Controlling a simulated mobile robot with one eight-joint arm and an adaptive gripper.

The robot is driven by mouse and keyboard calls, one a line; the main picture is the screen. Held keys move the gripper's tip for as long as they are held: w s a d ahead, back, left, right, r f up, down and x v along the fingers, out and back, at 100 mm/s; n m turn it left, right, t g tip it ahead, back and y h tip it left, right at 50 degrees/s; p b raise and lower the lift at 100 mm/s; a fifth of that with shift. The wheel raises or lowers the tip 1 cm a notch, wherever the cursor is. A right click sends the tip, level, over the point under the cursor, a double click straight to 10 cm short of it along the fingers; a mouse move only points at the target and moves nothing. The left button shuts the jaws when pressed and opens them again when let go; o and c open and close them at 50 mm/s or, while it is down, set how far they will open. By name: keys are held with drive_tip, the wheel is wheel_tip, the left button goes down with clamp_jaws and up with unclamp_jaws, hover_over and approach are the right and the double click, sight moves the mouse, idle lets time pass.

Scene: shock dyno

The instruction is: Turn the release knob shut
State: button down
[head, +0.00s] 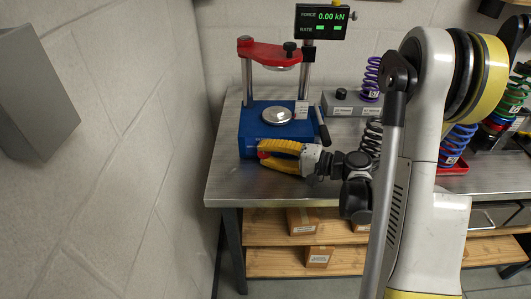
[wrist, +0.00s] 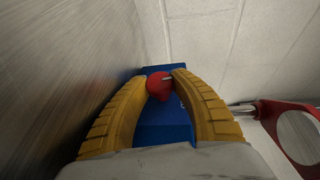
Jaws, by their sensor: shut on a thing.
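The release knob (wrist: 159,86) is red and sits on the blue base of the press, between my gripper's yellow fingertips in the wrist view. A small pale pin sticks out to its right side there. My gripper (wrist: 160,82) is shut on the knob. In the head view my gripper (head: 264,150) reaches from the right to the front face of the blue press base (head: 250,125), and its fingers hide most of the knob. The press has a red top beam (head: 270,54) on two metal posts and a round silver plate (head: 277,115).
A display (head: 323,22) above the press reads 0.00 kN. A dark-handled lever (head: 322,128) stands right of the base. A grey box (head: 345,103), a purple spring (head: 371,80) and a black spring (head: 372,137) are farther right. A wall rises at left; the bench's (head: 225,185) front-left is clear.

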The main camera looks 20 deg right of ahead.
drive_tip(key=c, duration=1)
unclamp_jaws()
